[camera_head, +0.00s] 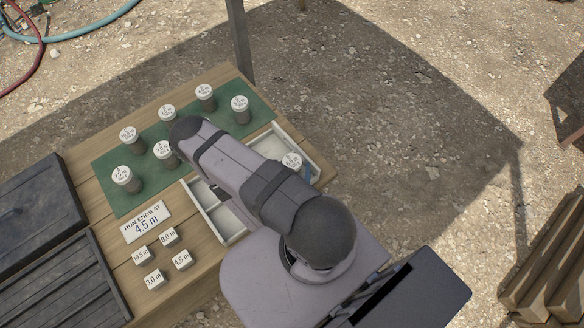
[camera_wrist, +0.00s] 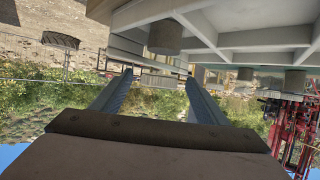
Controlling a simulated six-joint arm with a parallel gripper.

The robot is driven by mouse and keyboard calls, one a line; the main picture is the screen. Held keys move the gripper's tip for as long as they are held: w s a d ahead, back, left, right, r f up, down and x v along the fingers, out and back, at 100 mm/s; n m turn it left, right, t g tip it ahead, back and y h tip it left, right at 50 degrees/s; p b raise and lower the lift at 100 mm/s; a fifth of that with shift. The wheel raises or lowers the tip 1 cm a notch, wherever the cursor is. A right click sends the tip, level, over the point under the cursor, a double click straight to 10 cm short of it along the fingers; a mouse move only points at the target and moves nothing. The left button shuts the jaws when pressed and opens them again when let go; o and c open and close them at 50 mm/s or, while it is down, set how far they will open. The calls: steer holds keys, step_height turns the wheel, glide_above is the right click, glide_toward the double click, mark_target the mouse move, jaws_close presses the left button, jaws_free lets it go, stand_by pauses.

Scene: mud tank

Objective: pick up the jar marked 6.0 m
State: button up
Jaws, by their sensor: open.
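In the head view, several white-lidded jars stand upright on a green mat (camera_head: 110,170). They include a front-left jar (camera_head: 126,179), a jar near my arm (camera_head: 166,153), a back jar (camera_head: 205,95) and a right jar (camera_head: 240,107). The lid marks are too small to read surely, so I cannot tell which jar is 6.0 m. In the wrist view, my gripper (camera_wrist: 158,76) has its fingers apart with nothing between them. A grey cylinder (camera_wrist: 165,37) shows beyond it in that upside-down picture.
The white tray (camera_head: 235,236) lies mostly under my arm. A sign reading "RUN ENDS AT 4.5 m" (camera_head: 146,221) and several small marked blocks (camera_head: 155,279) are on the wooden table. A dark box (camera_head: 40,215) and slatted board (camera_head: 65,285) are at left. A post (camera_head: 240,40) rises behind.

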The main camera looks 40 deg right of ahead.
steer(key=shift+b+x, duration=0.45)
steer(key=shift+x, duration=1.1)
steer(key=shift+c, duration=0.6)
steer(key=shift+r, duration=0.1)
steer(key=c, duration=1.4)
steer(key=shift+r, duration=0.15)
steer(key=shift+c, duration=0.2)
step_height(320, 180, up, 10)
steer(key=p, duration=0.9)
